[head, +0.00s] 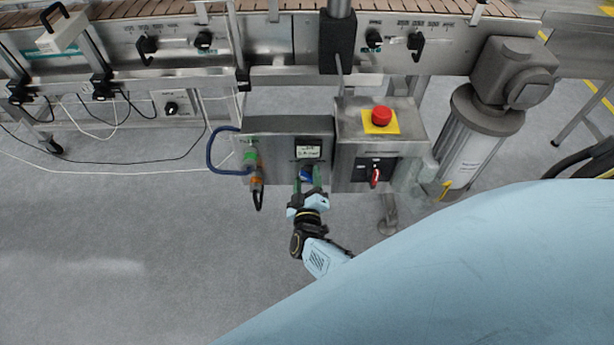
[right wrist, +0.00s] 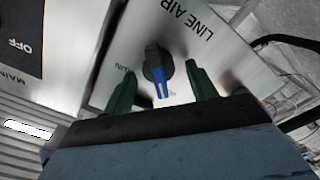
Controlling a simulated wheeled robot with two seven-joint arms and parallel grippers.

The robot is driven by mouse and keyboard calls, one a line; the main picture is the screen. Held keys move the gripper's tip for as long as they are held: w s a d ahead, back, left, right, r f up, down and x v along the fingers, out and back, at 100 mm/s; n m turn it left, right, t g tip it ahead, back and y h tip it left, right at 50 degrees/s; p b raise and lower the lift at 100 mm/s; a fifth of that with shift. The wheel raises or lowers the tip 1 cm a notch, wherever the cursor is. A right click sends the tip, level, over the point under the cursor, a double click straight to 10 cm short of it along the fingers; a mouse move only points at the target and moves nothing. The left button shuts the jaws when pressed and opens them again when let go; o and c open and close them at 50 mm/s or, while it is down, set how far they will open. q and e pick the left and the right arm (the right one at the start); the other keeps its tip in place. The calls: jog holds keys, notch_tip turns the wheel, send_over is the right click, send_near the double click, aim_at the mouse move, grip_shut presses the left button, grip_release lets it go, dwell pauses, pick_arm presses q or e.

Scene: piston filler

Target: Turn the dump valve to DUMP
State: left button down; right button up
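The dump valve is a dark round knob with a blue pointer handle (right wrist: 160,78) on a steel panel lettered LINE AIR in the right wrist view. Its pointer is turned toward my gripper's palm. A label that seems to read RUN is left of the knob; another mark by the pointer's tip is too small to read. In the head view the blue knob (head: 306,174) is partly hidden by my right gripper (head: 307,183). The green fingers are apart, one on each side of the knob, with gaps visible between finger and knob. My left gripper is not in view.
A control box with a red emergency button (head: 381,116) and a red-handled switch (head: 375,176) stands right of the valve panel (head: 268,126). A blue hose (head: 211,155) is at its left. The conveyor (head: 180,45) runs behind. The floor in front is clear.

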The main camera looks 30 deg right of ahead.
jog(key=shift+s+a, duration=0.1)
jog(key=shift+s, duration=0.1)
pick_arm(q)
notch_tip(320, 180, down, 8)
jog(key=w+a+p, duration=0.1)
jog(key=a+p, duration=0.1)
jog(key=p, duration=0.1)
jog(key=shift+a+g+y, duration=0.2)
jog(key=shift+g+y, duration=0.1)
pick_arm(e)
jog(key=v, duration=1.3)
jog(key=shift+w, duration=0.1)
